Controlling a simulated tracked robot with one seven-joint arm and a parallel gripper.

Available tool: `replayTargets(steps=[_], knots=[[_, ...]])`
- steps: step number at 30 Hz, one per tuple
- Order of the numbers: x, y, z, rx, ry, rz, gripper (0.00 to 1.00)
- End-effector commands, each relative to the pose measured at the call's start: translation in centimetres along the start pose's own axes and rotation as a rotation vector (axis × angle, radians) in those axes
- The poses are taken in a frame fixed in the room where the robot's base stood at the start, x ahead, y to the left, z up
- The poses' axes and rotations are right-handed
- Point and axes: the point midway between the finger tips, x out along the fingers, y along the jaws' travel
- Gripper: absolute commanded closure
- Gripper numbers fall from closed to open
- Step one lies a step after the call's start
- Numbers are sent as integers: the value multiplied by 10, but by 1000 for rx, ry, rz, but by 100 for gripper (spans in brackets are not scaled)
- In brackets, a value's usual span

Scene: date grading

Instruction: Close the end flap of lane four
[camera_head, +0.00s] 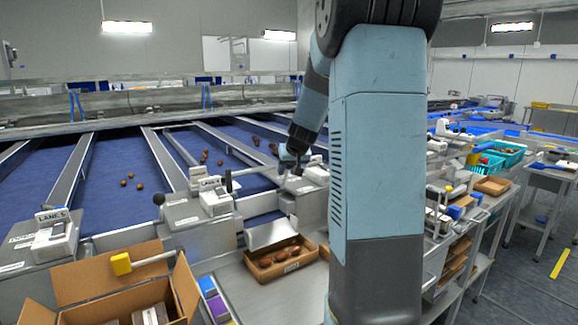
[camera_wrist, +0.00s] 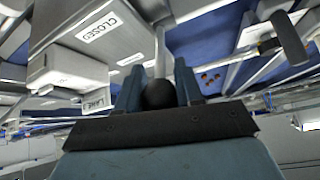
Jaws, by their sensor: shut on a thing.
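My gripper (camera_wrist: 158,88) is shut on a round black knob (camera_wrist: 158,95), which shows between its two blue fingers in the wrist view. In the head view my gripper (camera_head: 292,160) is at a lane-end unit right of centre, partly hidden by my arm. I cannot read that unit's lane number. A plate marked CLOSED (camera_wrist: 100,27) and a partly legible LANE sign (camera_wrist: 97,101) are close by in the wrist view. Another lane-end unit (camera_head: 212,197) stands left of my gripper, with a black grip (camera_head: 228,181). A tilted metal plate (camera_head: 272,233) is above a carton; I cannot tell its lane.
The LANE 5 unit (camera_head: 52,232) is at the left, and a black knob (camera_head: 158,199) stands between units. A carton (camera_head: 262,277) holding dates sits below the lane ends. An open cardboard box (camera_head: 90,315) is at front left. Dates lie on the blue belts (camera_head: 110,160).

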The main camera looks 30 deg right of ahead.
Motion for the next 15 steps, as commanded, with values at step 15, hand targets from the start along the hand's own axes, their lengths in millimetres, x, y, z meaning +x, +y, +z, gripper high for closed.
replayTargets(steps=[15], knots=[[-3, 5, 11, 1, 1, 2, 100]])
